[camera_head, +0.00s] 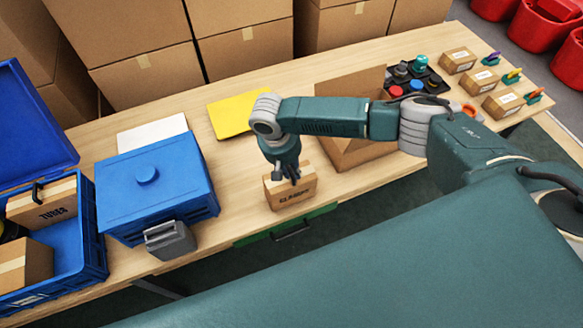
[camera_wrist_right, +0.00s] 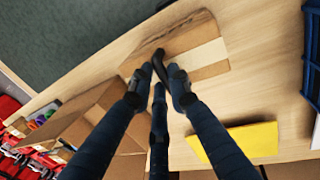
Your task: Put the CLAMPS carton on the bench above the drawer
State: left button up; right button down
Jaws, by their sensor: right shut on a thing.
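The CLAMPS carton (camera_head: 294,192), a small brown box with dark print on its front, is at the bench's front edge, directly above the green drawer (camera_head: 286,231). It looks upright; I cannot tell if its base touches the bench (camera_head: 236,172). My right gripper (camera_head: 287,177) comes from above and is shut on the top of the carton. In the right wrist view, the fingers (camera_wrist_right: 164,75) meet at the carton (camera_wrist_right: 197,48), which has a pale tape strip. The drawer looks shut, with a dark handle. My left gripper is not in view.
A large open carton (camera_head: 356,151) stands close to the right. A yellow folder (camera_head: 231,115) lies behind. A blue lidded box (camera_head: 156,188) and a blue crate (camera_head: 88,262) stand left. Small cartons (camera_head: 503,103) line the right end. Bare bench lies left of the CLAMPS carton.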

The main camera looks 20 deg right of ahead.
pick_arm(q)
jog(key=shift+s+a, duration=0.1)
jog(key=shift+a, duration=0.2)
pick_arm(e)
jog(key=shift+f, duration=0.15)
jog(key=c, duration=1.6)
grip_release()
jog(key=shift+c, duration=0.2)
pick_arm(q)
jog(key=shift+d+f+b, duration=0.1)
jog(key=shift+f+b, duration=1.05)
pick_arm(e)
jog(key=v, duration=1.2)
